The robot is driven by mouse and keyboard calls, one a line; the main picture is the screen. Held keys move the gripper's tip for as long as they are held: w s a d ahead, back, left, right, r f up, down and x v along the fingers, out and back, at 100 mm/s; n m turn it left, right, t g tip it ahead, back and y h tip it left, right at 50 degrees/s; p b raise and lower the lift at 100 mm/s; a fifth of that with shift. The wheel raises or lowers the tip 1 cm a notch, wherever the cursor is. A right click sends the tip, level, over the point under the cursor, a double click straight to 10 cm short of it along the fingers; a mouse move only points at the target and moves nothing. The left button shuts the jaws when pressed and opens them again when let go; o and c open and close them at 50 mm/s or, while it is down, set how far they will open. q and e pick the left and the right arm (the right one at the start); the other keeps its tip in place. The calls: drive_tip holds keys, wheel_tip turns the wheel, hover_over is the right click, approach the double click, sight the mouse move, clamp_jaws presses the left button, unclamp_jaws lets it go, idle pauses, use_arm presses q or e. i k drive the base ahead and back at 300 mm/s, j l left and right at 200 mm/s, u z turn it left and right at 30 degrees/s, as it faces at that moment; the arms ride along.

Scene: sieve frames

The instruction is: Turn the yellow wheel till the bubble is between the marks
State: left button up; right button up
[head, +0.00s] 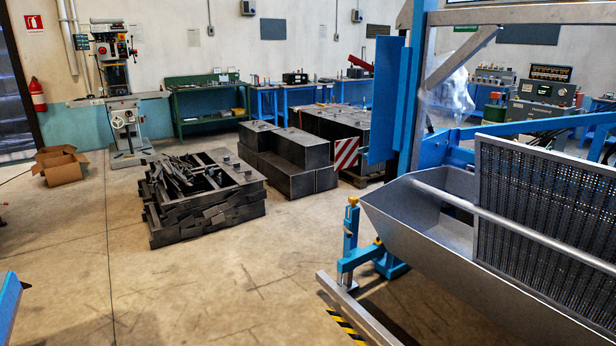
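A blue levelling post (350,232) stands at the left end of the sieve machine. A small yellow part (353,200) sits on its top; it may be the yellow wheel, but it is too small to tell. Another small yellow part (378,241) shows just to the right and lower, by a blue foot. I cannot make out a bubble or its marks. Neither of my grippers is in view.
The sieve's grey metal trough (420,212) and dark mesh screen (545,190) fill the right. A grey rail (350,308) runs along the floor beside black-yellow tape. Stacked dark metal frames (215,215) and dark blocks (290,180) stand behind. The floor at front left is mostly clear.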

sight(353, 199)
drive_tip(key=i+u, duration=0.35)
drive_tip(key=i, duration=1.8)
